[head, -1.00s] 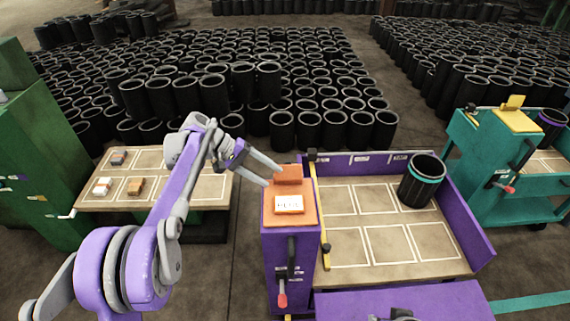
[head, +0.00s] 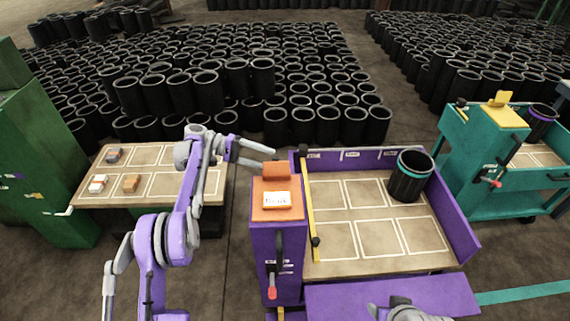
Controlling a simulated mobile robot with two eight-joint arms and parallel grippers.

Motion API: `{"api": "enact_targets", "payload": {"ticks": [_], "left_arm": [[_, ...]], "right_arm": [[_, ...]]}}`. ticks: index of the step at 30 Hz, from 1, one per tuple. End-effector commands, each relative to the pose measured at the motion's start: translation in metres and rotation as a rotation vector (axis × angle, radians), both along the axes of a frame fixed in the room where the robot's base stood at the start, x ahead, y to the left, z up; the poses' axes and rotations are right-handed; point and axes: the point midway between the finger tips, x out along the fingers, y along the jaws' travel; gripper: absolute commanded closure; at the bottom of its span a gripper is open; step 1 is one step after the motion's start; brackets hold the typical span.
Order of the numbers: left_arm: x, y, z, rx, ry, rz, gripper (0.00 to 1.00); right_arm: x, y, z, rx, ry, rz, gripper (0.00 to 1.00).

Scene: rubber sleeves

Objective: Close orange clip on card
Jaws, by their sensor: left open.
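The orange clip (head: 276,171) stands raised at the back of the orange plate on top of the purple post. A white card (head: 277,199) with dark print lies flat on the orange plate (head: 261,213) in front of the clip. My left gripper (head: 268,158) is open and empty. Its two pale fingers point right, with their tips just behind and to the left of the clip; whether they touch it I cannot tell. My right gripper is not clearly shown; only a grey part of my own body shows at the bottom edge.
A purple-walled tray (head: 461,220) with marked squares stands right of the post and holds one black sleeve (head: 409,180) with a teal band. A yellow bar (head: 309,205) runs along its left side. A table (head: 207,190) with small blocks stands at left.

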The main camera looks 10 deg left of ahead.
Motion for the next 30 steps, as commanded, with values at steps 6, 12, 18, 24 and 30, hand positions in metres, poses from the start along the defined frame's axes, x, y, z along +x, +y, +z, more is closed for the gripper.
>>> {"api": "enact_targets", "payload": {"ticks": [6, 12, 18, 24, 30], "left_arm": [[-0.002, -0.042, -0.008, 0.001, -0.001, -0.002, 0.36], [-0.002, -0.062, -0.013, 0.001, -0.001, -0.001, 0.36], [-0.003, -0.067, -0.014, 0.001, 0.0, 0.001, 0.36], [-0.003, -0.067, -0.014, 0.001, 0.0, 0.001, 0.43], [-0.003, -0.067, -0.014, 0.001, 0.0, 0.001, 0.79]], "right_arm": [[0.001, 0.0, 0.002, 0.0, -0.001, 0.0, 0.5], [0.001, 0.0, 0.003, 0.0, -0.002, 0.0, 0.5], [0.001, 0.0, 0.004, 0.0, -0.002, 0.0, 0.5], [0.001, 0.0, 0.004, 0.0, -0.002, 0.0, 0.5], [0.001, 0.0, 0.004, 0.0, -0.002, 0.0, 0.5]]}}
